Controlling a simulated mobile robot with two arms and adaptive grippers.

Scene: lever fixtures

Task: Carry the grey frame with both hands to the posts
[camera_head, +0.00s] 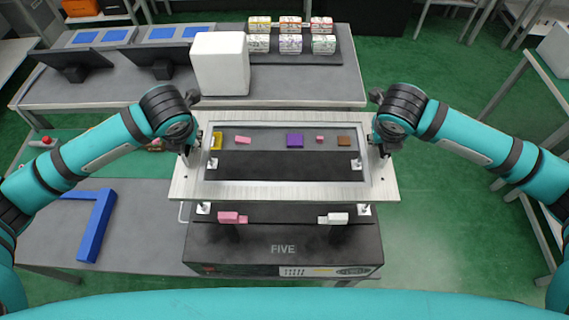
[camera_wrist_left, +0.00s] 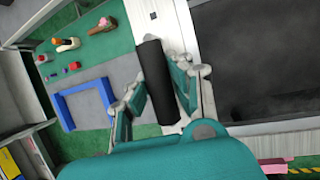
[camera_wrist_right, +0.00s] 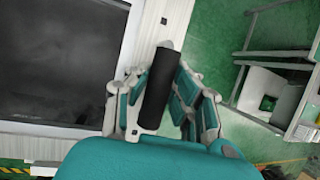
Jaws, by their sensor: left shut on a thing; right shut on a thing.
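The grey frame (camera_head: 285,190) is a wide rectangle with an open middle, held level above a dark box and table. My left gripper (camera_head: 187,148) is shut on the black handle at its left side; the left wrist view shows that handle (camera_wrist_left: 152,75) between the fingers. My right gripper (camera_head: 381,147) is shut on the right-side handle, also visible in the right wrist view (camera_wrist_right: 158,80). Small pale posts show below: two through the frame's opening, left (camera_head: 212,165) and right (camera_head: 356,164), and two in front, left (camera_head: 204,208) and right (camera_head: 364,210). The frame appears apart from them.
Small coloured blocks, including a purple one (camera_head: 295,141), show through the opening. A white box (camera_head: 220,63) stands behind; a blue bracket (camera_head: 97,225) lies left.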

